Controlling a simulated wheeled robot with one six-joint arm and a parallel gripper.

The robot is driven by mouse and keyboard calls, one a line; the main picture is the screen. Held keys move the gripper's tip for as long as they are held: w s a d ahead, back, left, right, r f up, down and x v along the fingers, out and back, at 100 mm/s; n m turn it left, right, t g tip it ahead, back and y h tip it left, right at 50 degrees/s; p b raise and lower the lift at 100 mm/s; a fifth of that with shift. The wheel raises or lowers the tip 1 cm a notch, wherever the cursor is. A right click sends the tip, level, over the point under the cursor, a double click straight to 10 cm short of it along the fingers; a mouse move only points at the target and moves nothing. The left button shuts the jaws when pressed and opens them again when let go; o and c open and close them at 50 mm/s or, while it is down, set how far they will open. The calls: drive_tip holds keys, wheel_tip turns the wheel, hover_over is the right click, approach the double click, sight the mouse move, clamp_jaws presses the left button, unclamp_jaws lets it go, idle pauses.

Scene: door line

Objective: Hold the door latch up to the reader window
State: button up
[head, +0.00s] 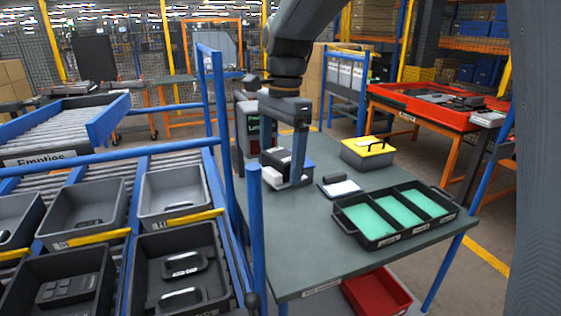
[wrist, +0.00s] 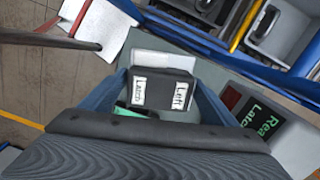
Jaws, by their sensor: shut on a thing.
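The door latch, a dark block with white labels reading "Latch" and "Left" in the wrist view (wrist: 162,88), sits between the blue fingers of my gripper (wrist: 158,106). In the head view my gripper (head: 290,170) is shut on the latch (head: 273,157), low over the left part of the grey table. The reader (head: 253,128), a dark and grey box, stands just behind and left of it. In the wrist view the reader (wrist: 272,125) is at the right, with green lettering and a red patch on its dark face. The latch appears apart from it there.
A black tray with green-lined compartments (head: 448,213) is at the table's front right. A yellow-topped grey box (head: 350,158) stands behind it. A blue rail post (head: 255,230) and bin rack flank the table's left. The table's front left (head: 300,245) is clear.

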drive_tip(key=s+d+p, duration=0.3)
drive_tip(key=s+p, duration=0.1)
drive_tip(key=s, duration=0.7)
drive_tip(key=shift+s+d, duration=0.2)
drive_tip(key=shift+s, duration=0.05)
drive_tip(key=shift+s+a, duration=0.1)
